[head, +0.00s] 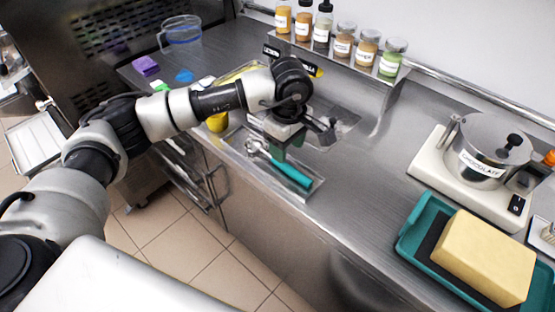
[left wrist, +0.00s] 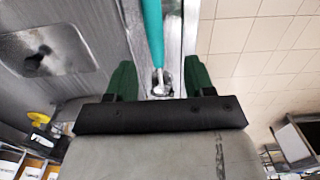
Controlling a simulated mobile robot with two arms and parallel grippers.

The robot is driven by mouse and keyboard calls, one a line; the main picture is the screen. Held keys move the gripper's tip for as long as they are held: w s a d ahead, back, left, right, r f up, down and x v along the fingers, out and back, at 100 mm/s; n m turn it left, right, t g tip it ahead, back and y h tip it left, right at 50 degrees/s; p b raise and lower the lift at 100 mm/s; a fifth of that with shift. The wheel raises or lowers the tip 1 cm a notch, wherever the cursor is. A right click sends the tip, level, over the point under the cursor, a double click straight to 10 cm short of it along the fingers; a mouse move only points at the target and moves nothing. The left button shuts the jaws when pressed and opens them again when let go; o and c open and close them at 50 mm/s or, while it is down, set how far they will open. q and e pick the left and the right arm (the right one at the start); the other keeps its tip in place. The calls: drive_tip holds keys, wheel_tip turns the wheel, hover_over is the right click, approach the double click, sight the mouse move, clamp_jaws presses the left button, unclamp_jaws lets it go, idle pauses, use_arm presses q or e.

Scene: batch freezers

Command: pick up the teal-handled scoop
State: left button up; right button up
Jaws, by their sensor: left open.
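The teal-handled scoop (head: 291,174) lies in a shallow metal tray (head: 312,191) along the counter's front edge. Its metal end points to the back left in the head view. My left gripper (head: 287,147) is above the scoop, fingers pointing down, and partly hides its middle. In the left wrist view, the open green fingers of my left gripper (left wrist: 160,76) stand on either side of the line of the scoop (left wrist: 153,32), with nothing held between them. Whether they touch it cannot be told. My right gripper is not in view.
A shelf (head: 338,58) with several labelled jars stands along the wall. A sink basin (head: 338,122) lies behind the scoop. The counter between is clear.

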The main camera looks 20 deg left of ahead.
sight(288, 166)
use_arm(q)
wheel_tip(288, 166, down, 3)
drive_tip(key=shift+r, duration=0.2)
drive_tip(key=shift+w+f+p, duration=0.1)
drive_tip(key=shift+f+p, duration=0.25)
drive_tip(key=shift+p, duration=0.15)
drive_tip(key=f, duration=0.1)
drive_tip(key=f+p, duration=0.1)
drive_tip(key=f, duration=0.1)
drive_tip(key=shift+w+f, duration=0.25)
drive_tip(key=shift+f, duration=0.45)
clamp_jaws()
